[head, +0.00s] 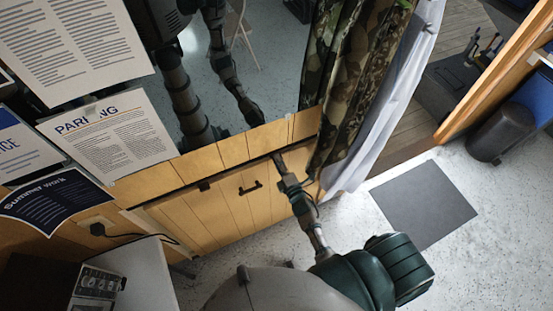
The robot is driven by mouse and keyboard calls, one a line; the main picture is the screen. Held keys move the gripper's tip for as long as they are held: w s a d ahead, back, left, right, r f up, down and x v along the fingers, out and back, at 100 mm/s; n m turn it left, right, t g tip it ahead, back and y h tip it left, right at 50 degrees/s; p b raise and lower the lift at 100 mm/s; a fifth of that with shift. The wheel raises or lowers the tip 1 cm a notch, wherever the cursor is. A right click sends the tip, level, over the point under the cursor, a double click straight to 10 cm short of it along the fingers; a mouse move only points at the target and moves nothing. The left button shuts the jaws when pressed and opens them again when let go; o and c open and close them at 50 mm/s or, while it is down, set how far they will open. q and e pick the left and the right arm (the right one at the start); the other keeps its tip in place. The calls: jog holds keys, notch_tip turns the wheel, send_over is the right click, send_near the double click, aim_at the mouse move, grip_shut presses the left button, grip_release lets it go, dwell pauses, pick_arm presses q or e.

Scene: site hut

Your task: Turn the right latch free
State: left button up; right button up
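A wooden panel (225,213) with a black handle (250,188) is set low in the plank wall, below a mirror. A small black latch (204,185) sits on the panel's top edge, left of the handle. The right latch does not show clearly; my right gripper covers the top edge where it may be. My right gripper (278,160) is at the panel's top edge, right of the handle. It is too small to tell whether its fingers are open or shut, or touch anything. My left gripper is not in view.
The mirror (275,80) reflects parts of me. A camouflage curtain (350,75) and a white cloth (392,105) hang just right of the panel. Posters (108,145) and a black cable (135,235) are at the left. A grey mat (425,203) lies on open floor at right.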

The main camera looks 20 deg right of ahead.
jog(key=s, duration=1)
jog(key=shift+d, duration=0.2)
jog(key=shift+f, duration=0.1)
